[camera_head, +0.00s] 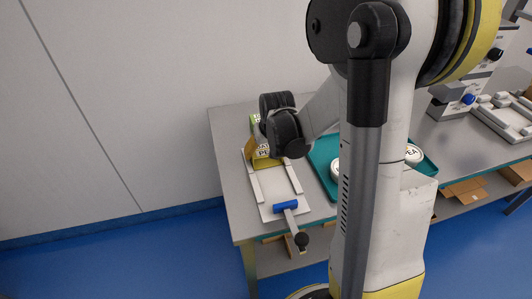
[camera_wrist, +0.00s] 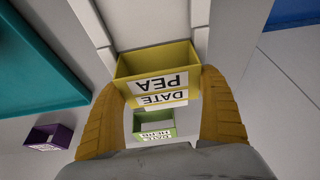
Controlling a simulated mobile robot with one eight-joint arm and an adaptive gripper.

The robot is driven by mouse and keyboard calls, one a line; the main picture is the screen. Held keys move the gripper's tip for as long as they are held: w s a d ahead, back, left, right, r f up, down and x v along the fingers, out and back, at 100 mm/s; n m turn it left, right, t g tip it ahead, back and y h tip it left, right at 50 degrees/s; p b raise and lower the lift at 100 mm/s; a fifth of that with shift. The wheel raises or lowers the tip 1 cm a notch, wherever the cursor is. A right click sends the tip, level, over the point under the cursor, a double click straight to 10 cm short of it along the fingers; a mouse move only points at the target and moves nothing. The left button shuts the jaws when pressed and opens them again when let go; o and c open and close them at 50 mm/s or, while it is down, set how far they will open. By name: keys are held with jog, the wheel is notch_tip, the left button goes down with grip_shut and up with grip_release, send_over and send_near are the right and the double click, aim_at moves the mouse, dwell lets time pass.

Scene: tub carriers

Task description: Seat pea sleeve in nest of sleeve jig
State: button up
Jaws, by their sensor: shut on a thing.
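The pea sleeve (camera_wrist: 160,63) is a yellow open-ended box with a white label reading DATE and PEA. My gripper (camera_wrist: 168,84) is shut on it, with one yellow finger on each side. In the head view the sleeve (camera_head: 266,162) is at the far end of the sleeve jig (camera_head: 278,187), partly hidden by my gripper (camera_head: 262,148). The jig is a pale plate with two white side rails and a blue-topped part at its near end. In the wrist view a jig rail (camera_wrist: 200,45) runs beside the sleeve. I cannot tell whether the sleeve touches the nest floor.
A green sleeve (camera_wrist: 153,122) stands behind the pea sleeve, and a purple sleeve (camera_wrist: 48,136) lies to the left in the wrist view. A teal tray (camera_head: 322,171) with white tubs is right of the jig. My arm hides part of the table.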

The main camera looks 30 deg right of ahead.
jog(key=o, duration=0.8)
jog(key=shift+f, duration=0.1)
jog(key=shift+c, duration=0.2)
